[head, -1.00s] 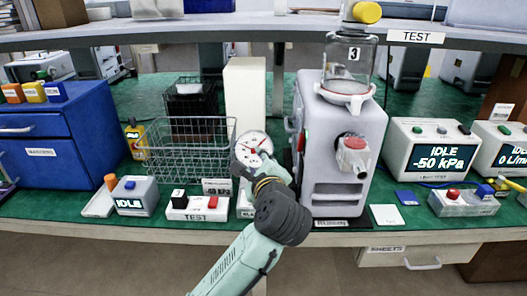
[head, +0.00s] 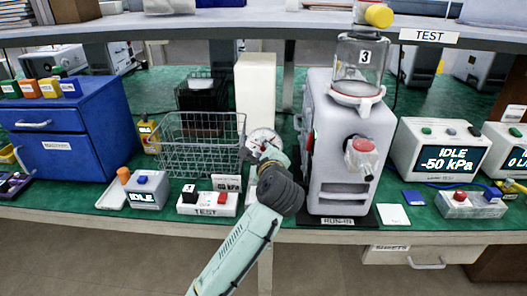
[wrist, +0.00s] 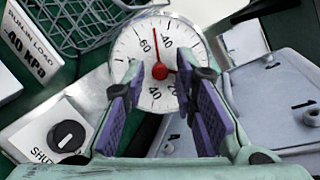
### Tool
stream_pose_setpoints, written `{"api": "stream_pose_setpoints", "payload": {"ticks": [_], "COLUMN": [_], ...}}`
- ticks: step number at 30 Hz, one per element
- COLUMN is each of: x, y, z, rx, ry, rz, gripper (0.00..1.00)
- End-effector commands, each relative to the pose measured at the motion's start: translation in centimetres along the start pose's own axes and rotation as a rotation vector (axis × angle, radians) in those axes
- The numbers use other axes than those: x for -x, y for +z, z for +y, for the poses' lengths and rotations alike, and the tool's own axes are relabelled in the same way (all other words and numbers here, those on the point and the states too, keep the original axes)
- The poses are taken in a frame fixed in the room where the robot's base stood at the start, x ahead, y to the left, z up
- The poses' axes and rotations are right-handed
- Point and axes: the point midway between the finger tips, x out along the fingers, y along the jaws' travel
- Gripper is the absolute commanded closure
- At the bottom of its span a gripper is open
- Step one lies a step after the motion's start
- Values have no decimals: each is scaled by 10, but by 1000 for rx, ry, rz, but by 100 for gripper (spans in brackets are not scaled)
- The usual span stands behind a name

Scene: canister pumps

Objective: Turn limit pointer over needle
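The round white gauge (wrist: 140,42) has a red needle pointing nearly straight up from a red hub (wrist: 160,72) in the wrist view. A short dark mark shows right of the hub; I cannot tell whether it is the limit pointer. In the head view the gauge (head: 262,137) stands in front of a tall white block, partly covered by my gripper (head: 268,155). In the wrist view my gripper (wrist: 163,76) is open, its purple-padded fingers on either side of the hub over the lower dial. Nothing is visibly held, and contact cannot be told.
A wire basket (head: 185,148) stands close left of the gauge, and the grey pump (head: 318,160) close right. The TEST switch box (head: 207,211) sits in front.

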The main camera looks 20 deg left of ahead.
Motion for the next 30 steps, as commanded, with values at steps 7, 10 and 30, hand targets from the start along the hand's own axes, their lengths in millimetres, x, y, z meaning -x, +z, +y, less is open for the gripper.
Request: {"api": "stream_pose_setpoints", "payload": {"ticks": [7, 10, 30], "x": [0, 0, 0], "y": [0, 0, -1], "z": [0, 0, -1], "rx": [0, 0, 105], "ry": [0, 0, 25], "rz": [0, 0, 0], "gripper": [93, 100, 100]}}
